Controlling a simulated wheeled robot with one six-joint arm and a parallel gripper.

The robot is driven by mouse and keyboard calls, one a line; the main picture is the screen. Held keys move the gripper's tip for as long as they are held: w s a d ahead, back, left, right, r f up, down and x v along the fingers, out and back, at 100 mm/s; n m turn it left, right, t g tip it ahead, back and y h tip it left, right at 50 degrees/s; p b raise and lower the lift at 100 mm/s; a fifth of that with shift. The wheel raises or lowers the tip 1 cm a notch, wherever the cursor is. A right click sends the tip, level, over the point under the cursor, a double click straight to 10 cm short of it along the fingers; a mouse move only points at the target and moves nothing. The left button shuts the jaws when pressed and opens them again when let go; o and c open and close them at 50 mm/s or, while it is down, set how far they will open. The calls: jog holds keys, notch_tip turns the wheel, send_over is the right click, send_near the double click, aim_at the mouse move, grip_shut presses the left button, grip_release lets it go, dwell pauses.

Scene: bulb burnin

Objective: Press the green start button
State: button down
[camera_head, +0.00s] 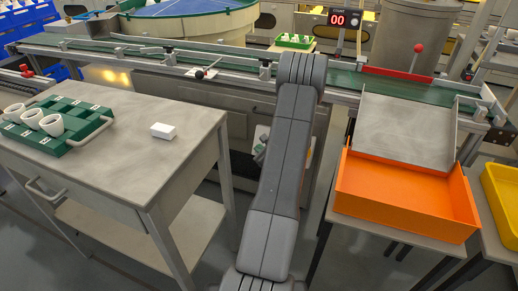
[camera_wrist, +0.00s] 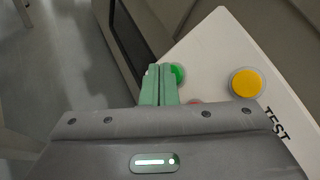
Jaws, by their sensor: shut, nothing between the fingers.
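The green button (camera_wrist: 179,72) is on a pale panel (camera_wrist: 215,45) in the wrist view. It is round and partly hidden by my finger. My gripper (camera_wrist: 159,70) has its two pale green fingers shut together, with nothing between them. The fingertips overlap the left side of the green button in the picture; I cannot tell whether they touch it. A yellow button (camera_wrist: 247,83) is on the same panel to the right. A red button (camera_wrist: 196,102) shows only its top edge behind my gripper body. In the head view my arm hides most of this area.
The panel bears the word TEST near the yellow button. In the head view, a grey table (camera_head: 107,180) with a green rack (camera_head: 58,125) and a white block (camera_head: 164,131) stands left. An orange bin (camera_head: 405,205) stands right. A conveyor (camera_head: 395,86) runs behind.

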jog(key=shift+w+d+f, duration=0.1)
jog(key=shift+w+f, duration=0.05)
jog(key=shift+w, duration=0.05)
dwell(0.3)
jog(key=shift+s, duration=0.1)
jog(key=shift+s+a+r+b, duration=0.25)
jog(key=shift+s+r+b, duration=0.15)
jog(key=shift+s+b, duration=0.15)
jog(key=s, duration=0.1)
jog(key=s+a+r, duration=0.1)
jog(key=s+r+b, duration=0.1)
jog(key=s, duration=0.1)
jog(key=shift+a+r, duration=0.25)
jog(key=shift+a, duration=0.1)
jog(key=shift+w, duration=0.15)
dwell(0.7)
